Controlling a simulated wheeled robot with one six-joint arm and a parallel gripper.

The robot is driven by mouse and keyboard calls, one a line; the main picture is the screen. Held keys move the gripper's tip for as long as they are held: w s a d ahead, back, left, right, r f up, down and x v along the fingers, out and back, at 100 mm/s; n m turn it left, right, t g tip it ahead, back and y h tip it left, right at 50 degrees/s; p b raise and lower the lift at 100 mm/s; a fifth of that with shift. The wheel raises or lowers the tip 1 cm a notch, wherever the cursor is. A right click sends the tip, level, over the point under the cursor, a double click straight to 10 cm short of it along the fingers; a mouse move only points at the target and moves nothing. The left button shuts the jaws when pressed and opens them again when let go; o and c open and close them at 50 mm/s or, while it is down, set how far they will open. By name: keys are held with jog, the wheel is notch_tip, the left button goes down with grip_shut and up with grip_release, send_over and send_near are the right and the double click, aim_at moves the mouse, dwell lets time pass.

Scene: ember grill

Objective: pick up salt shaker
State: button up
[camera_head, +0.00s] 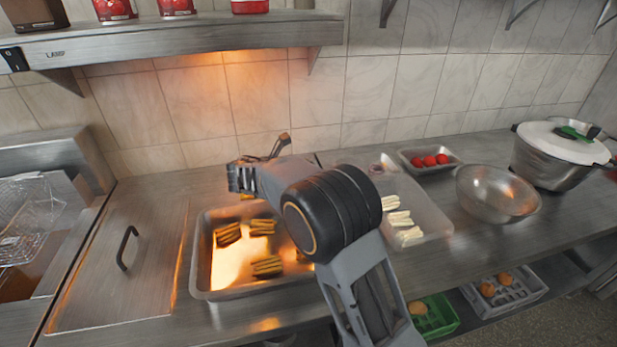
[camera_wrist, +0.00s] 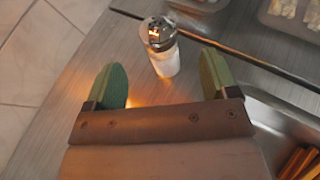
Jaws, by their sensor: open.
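The salt shaker (camera_wrist: 163,60) stands upright on the metal counter in the wrist view, with a shiny metal cap and a clear body with white contents. My gripper (camera_wrist: 163,77) is open, with one green fingertip on each side of the picture. The shaker shows in the gap between the fingers, a little beyond them, and neither finger visibly touches it. In the head view I cannot make out the shaker; my arm covers the middle of the counter there.
A metal tray (camera_head: 203,268) with grilled pieces is beside my arm. A clear container (camera_head: 436,220) with pale strips, a small tray of red items (camera_head: 430,160), a steel bowl (camera_head: 497,195) and a lidded pot (camera_head: 553,165) stand to the right. A tiled wall (camera_head: 365,90) and shelf (camera_head: 200,40) are behind.

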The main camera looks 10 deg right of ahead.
jog(key=shift+p+x, duration=0.3)
jog(key=shift+x, duration=2.65)
jog(key=shift+a, duration=0.1)
jog(key=shift+c, duration=0.4)
jog(key=c, duration=1.1)
